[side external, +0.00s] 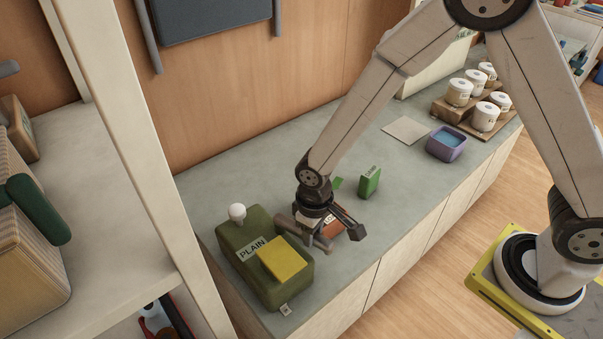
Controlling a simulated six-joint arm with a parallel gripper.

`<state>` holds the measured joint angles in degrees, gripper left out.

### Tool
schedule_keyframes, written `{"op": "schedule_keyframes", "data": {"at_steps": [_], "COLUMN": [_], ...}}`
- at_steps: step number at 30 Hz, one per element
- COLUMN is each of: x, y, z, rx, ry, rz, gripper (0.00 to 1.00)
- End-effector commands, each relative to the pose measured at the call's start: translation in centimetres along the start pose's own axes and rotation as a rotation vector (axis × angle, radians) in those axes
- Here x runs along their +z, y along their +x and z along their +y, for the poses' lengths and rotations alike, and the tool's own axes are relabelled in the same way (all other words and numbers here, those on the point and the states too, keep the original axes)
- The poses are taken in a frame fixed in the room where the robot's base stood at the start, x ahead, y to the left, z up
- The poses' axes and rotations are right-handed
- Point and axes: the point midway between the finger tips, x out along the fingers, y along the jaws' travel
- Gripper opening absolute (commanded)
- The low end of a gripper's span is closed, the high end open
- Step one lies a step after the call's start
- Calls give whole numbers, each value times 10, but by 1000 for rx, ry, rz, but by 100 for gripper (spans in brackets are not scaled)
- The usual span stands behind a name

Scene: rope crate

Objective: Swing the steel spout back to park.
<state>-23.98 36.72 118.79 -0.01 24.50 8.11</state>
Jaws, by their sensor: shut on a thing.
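My gripper (316,228) points down at the counter, just right of a green dispenser (265,285) labelled PLAIN. The dispenser has a white knob on its back left and a yellow pad on top. The grey steel spout (291,226) shows between the dispenser and my gripper. My gripper is shut on the spout; its fingertips are partly hidden by the wrist. An orange-brown labelled packet (334,227) lies right beside my gripper, partly covered by it.
A green carton (370,181) stands behind and right of my gripper, with a smaller green piece near it. Farther right are a pale flat square (405,130), a purple tub (446,144) and white tins (486,115) on a wooden stand. The counter's front edge is close.

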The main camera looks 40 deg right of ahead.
Motion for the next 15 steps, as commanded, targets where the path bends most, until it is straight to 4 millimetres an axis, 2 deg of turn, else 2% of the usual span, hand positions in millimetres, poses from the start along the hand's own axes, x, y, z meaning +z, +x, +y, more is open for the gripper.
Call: {"op": "schedule_keyframes", "data": {"at_steps": [6, 15], "x": [-2, -5], "y": [-1, -1], "z": [-15, -24], "rx": [-1, -1], "ry": [154, 274], "rz": [3, 2], "gripper": [0, 0]}}
